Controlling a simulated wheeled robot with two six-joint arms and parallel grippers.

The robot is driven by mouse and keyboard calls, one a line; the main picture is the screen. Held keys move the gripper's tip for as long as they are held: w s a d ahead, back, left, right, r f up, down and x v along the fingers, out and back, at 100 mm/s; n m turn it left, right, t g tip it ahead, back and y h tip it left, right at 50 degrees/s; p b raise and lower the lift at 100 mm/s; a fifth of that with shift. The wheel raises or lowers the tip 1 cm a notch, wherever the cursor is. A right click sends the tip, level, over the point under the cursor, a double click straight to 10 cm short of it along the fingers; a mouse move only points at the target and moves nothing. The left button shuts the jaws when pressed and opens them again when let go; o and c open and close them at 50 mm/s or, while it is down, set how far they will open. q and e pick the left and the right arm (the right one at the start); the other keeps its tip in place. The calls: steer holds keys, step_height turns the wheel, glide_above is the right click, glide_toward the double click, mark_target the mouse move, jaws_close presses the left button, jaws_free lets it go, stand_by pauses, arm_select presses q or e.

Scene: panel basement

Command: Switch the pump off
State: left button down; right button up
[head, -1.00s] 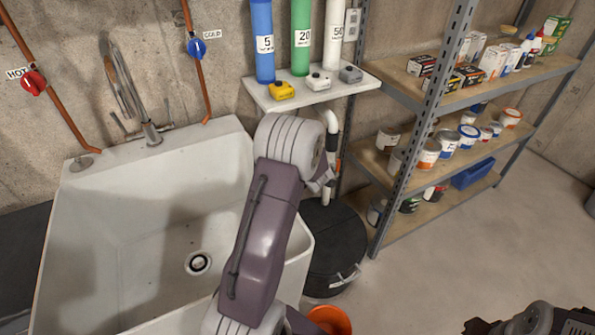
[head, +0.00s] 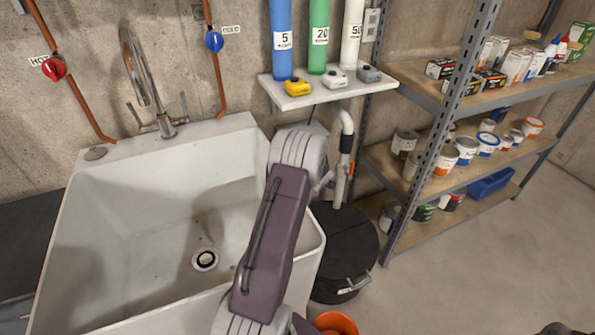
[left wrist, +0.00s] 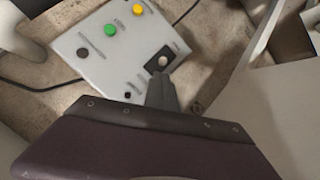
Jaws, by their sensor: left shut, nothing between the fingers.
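A pale grey control panel (left wrist: 108,62) shows in the left wrist view. In the head view my left arm hides that gripper.
A white sink (head: 135,215) fills the left. A small ledge (head: 330,92) with coloured tubes, a black lidded tank (head: 345,250) and a metal shelf unit (head: 425,120) stand right of it. An orange bucket (head: 335,322) is in front. A black cable (left wrist: 35,88) runs left of the panel.

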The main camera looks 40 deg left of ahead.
arm_select(q)
steer(key=x, duration=0.2)
steer(key=shift+w+a+f, duration=0.15)
steer(key=shift+a, duration=0.1)
steer(key=shift+d+f, duration=0.25)
stand_by(0.5)
steer(key=shift+s+d+f, duration=0.2)
steer(key=shift+d+f, duration=0.05)
steer(key=shift+f, duration=0.25)
steer(key=shift+s+d+f, duration=0.2)
steer(key=shift+d+f, duration=0.05)
steer(key=shift+f, duration=0.2)
steer(key=shift+r+p, duration=0.8)
steer(key=shift+p, duration=0.25)
